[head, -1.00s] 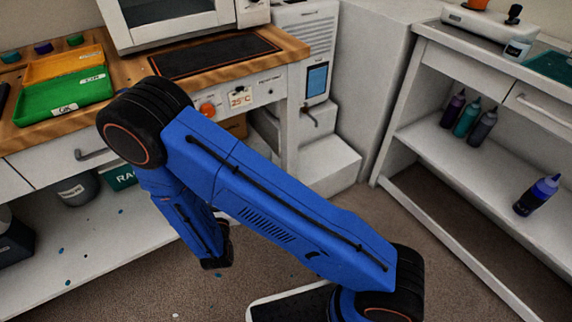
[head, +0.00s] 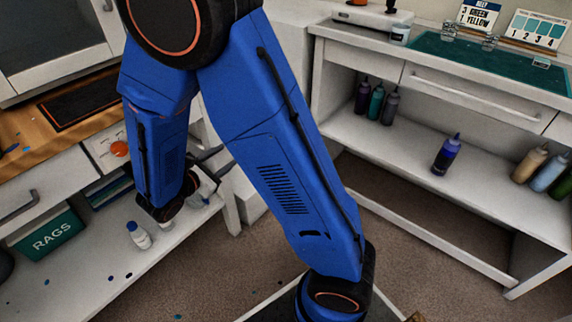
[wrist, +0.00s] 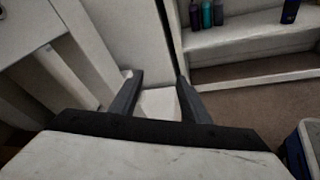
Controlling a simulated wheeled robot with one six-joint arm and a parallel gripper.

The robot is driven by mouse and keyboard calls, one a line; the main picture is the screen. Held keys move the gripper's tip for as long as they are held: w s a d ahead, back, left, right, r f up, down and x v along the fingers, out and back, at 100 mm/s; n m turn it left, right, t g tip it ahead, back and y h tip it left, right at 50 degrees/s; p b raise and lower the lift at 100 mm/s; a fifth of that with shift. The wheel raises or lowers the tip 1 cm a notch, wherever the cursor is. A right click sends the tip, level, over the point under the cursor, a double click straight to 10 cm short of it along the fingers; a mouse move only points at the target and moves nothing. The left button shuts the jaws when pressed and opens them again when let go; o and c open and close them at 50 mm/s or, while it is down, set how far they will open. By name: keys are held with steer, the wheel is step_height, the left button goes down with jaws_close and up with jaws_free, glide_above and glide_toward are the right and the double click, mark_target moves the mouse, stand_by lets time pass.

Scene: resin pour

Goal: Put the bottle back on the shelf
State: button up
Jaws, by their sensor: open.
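A dark bottle with a blue-violet band and pointed cap (head: 446,155) stands upright, alone, on the open shelf (head: 420,190) of the right-hand bench. A similar dark blue bottle (wrist: 290,10) is cut off at the top right of the wrist view. A small white bottle with a blue cap (head: 139,235) stands on the lower shelf at left. I cannot tell which bottle the task means. My gripper (wrist: 158,80) is open, with nothing between its fingers. In the head view it is partly hidden beside my blue arm, away from the right-hand shelf.
Purple (head: 362,95), teal (head: 376,101) and grey (head: 391,105) bottles stand at the shelf's back left. Tan (head: 530,164) and light blue (head: 549,173) bottles stand at its right. A green RAGS bin (head: 50,235) sits at left. Open shelf surface surrounds the lone bottle.

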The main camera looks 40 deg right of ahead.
steer(key=s+d+r+m+g+y, duration=0.3)
steer(key=s+d+m+g, duration=0.15)
steer(key=s, duration=0.35)
steer(key=s+d+r+m+g+y, duration=0.3)
steer(key=s+d+m, duration=0.3)
steer(key=s, duration=0.2)
steer(key=s+a+r+m+t+y, duration=0.4)
steer(key=s+r+m+t+y, duration=0.1)
steer(key=s+r+m+y, duration=0.2)
steer(key=shift+s+a+r+m, duration=0.35)
steer(key=shift+s+m, duration=0.1)
steer(key=shift+s, duration=0.75)
